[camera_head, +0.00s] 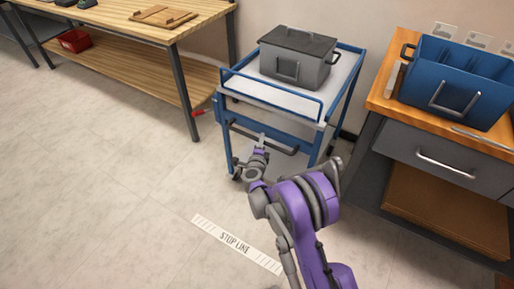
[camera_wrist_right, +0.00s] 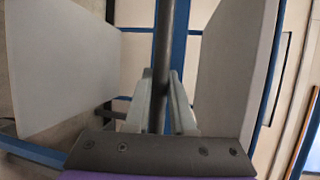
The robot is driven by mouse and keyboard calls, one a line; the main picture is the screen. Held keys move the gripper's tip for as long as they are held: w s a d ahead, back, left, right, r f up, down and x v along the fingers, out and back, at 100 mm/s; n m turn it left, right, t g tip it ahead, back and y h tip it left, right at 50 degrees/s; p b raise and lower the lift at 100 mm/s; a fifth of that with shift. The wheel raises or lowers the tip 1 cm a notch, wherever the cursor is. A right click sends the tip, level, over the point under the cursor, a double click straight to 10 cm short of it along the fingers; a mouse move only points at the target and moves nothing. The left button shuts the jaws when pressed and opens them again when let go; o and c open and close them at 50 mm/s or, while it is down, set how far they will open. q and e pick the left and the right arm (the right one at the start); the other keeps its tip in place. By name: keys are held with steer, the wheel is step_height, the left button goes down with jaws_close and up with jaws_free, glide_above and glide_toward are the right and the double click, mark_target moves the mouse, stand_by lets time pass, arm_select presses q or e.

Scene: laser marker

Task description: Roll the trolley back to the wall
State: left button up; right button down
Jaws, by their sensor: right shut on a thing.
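The trolley (camera_head: 245,99) has a blue frame and white shelves and stands close to the back wall, between the two benches. A grey lidded box (camera_head: 292,72) sits on its top shelf. My right gripper (camera_head: 261,142) reaches the front of the trolley and is shut on its dark handle bar (camera_head: 285,148). In the right wrist view the bar (camera_wrist_right: 165,50) runs between the two pale fingers (camera_wrist_right: 161,110), with trolley panels on both sides. The gap between trolley and wall is mostly hidden. My left gripper is not in view.
A wooden workbench (camera_head: 120,18) stands at left, with a red bin (camera_head: 75,41) on its lower shelf. A drawer cabinet (camera_head: 430,150) with a blue tote (camera_head: 455,85) stands close at right. A floor strip marked "STOP LINE" (camera_head: 236,243) lies in front on clear floor.

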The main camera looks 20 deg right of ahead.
mark_target(268, 133)
steer(key=shift+w+d+b, duration=0.15)
steer(key=shift+w+d, duration=0.65)
steer(key=shift+d, duration=0.2)
steer(key=shift+w+d+b, duration=0.15)
steer(key=shift+w+d, duration=0.6)
steer(key=shift+d, duration=0.35)
steer(key=c, duration=0.8)
jaws_free()
steer(key=shift+w, duration=0.1)
steer(key=shift+o, duration=0.2)
steer(key=p+v, duration=0.1)
steer(key=v, duration=1)
steer(key=shift+p, duration=0.4)
steer(key=shift+w, duration=0.1)
